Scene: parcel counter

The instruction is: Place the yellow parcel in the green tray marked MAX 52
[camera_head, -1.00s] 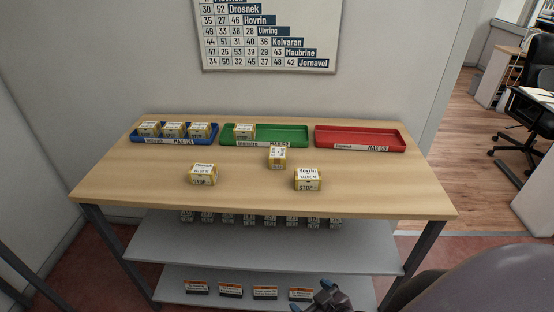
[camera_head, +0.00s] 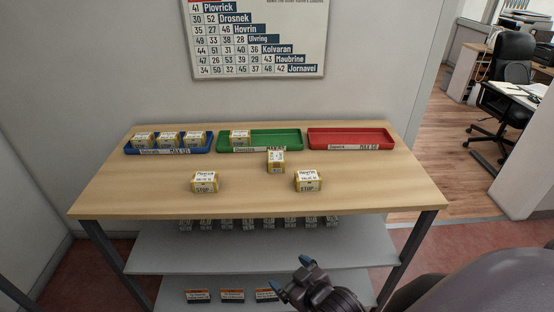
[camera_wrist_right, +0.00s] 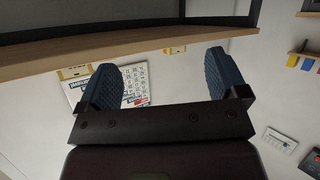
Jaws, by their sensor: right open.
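The green tray (camera_head: 290,136) stands at the back middle of the table, with one yellow parcel (camera_head: 240,137) at its left end. Three loose yellow parcels with white tops lie on the table: one just in front of the green tray (camera_head: 275,162), one front left (camera_head: 205,182) and one front right (camera_head: 308,181). My right gripper (camera_head: 291,274) is open and empty, below and in front of the table edge. Its spread blue fingers show in the right wrist view (camera_wrist_right: 163,80). My left gripper is not in view.
A blue tray (camera_head: 168,151) with three yellow parcels is at the back left. An empty red tray (camera_head: 350,139) is at the back right. A grey shelf (camera_head: 260,247) lies under the table (camera_head: 130,195). A number chart (camera_head: 258,40) hangs on the wall.

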